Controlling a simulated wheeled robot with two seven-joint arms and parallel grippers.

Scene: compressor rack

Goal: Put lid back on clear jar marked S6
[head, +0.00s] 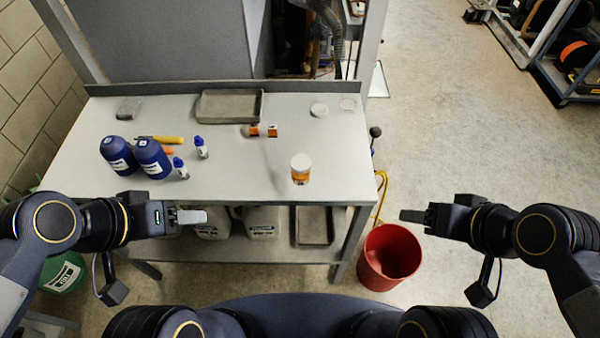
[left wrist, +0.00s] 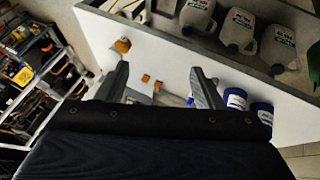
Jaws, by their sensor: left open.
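A small clear container (head: 348,104), apparently the clear jar, stands at the back right of the grey workbench (head: 235,180); I cannot read any S6 mark. A flat white round piece (head: 319,110), which looks like a lid, lies just left of it. An orange jar with a white top (head: 300,168) stands nearer the front edge. My left gripper (head: 192,216) is open and empty in front of the bench's front edge; its spread fingers show in the left wrist view (left wrist: 162,88). My right gripper (head: 412,216) is right of the bench, apart from everything; its jaw opening is unclear.
Blue bottles (head: 152,158), small white-and-blue bottles (head: 201,148) and a yellow-handled tool (head: 165,140) fill the bench's left. A grey tray (head: 229,120) and two small orange-labelled items (head: 272,131) stand behind. A red bucket (head: 378,262) is on the floor. The bench's front middle is clear.

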